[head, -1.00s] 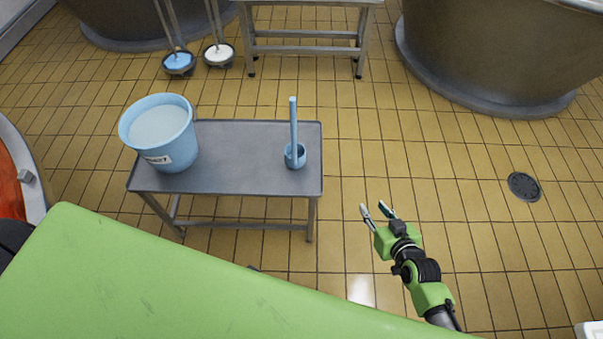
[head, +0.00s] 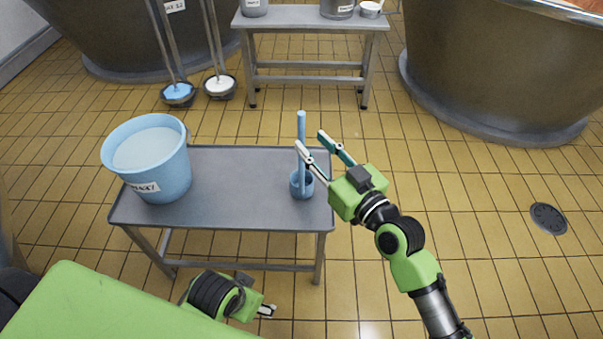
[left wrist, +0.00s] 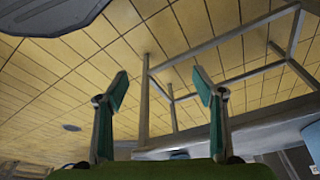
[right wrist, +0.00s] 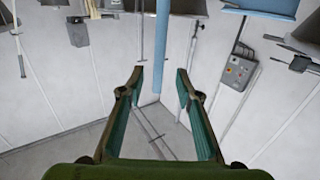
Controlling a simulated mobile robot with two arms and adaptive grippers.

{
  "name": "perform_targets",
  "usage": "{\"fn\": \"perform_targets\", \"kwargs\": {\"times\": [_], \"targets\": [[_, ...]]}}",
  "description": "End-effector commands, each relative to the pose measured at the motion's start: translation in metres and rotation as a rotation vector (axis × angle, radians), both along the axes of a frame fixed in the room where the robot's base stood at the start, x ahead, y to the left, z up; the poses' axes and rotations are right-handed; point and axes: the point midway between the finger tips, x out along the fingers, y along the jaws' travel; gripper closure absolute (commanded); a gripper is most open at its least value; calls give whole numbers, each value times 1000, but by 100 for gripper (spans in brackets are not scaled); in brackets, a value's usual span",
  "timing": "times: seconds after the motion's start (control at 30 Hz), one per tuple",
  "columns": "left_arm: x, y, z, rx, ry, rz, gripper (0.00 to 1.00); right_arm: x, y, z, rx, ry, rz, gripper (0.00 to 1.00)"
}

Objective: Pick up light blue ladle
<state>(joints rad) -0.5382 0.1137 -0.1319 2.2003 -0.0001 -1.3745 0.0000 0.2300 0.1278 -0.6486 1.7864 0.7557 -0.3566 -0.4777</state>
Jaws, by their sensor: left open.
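The light blue ladle (head: 301,186) stands with its cup on the right end of the grey table and its long handle upright. My right gripper (head: 311,142) is open and empty; in the head view its fingertips lie near the upper handle, one overlapping it. In the right wrist view the light blue handle (right wrist: 163,45) shows between and beyond the open fingers (right wrist: 158,72); I cannot tell whether they touch it. My left gripper (head: 268,311) is low in front of the table, and in the left wrist view its fingers (left wrist: 160,84) are apart and empty.
A light blue bucket (head: 170,188) with pale contents stands on the left end of the table (head: 235,215). Another table (head: 300,22) stands behind, with large vats (head: 490,75) around it. The tiled floor to the right is clear, apart from a drain.

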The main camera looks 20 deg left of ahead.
Motion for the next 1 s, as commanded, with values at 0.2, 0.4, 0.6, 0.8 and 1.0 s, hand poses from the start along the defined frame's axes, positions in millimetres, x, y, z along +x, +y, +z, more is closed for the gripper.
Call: {"fn": "perform_targets", "kwargs": {"times": [0.2,0.4,0.6,0.8,1.0], "targets": [[-1,0,5,0,-2,1,38,11,12,0,1,0,-1,68],[-3,1,25,0,-14,1,38,31,35,0,3,2,0,68],[-5,2,34,0,-18,2,38,41,46,0,-1,1,-1,68],[-5,2,35,0,-17,3,38,41,45,0,-1,1,-1,71],[-5,2,35,0,-17,3,38,41,45,0,-1,1,-1,100]]}}
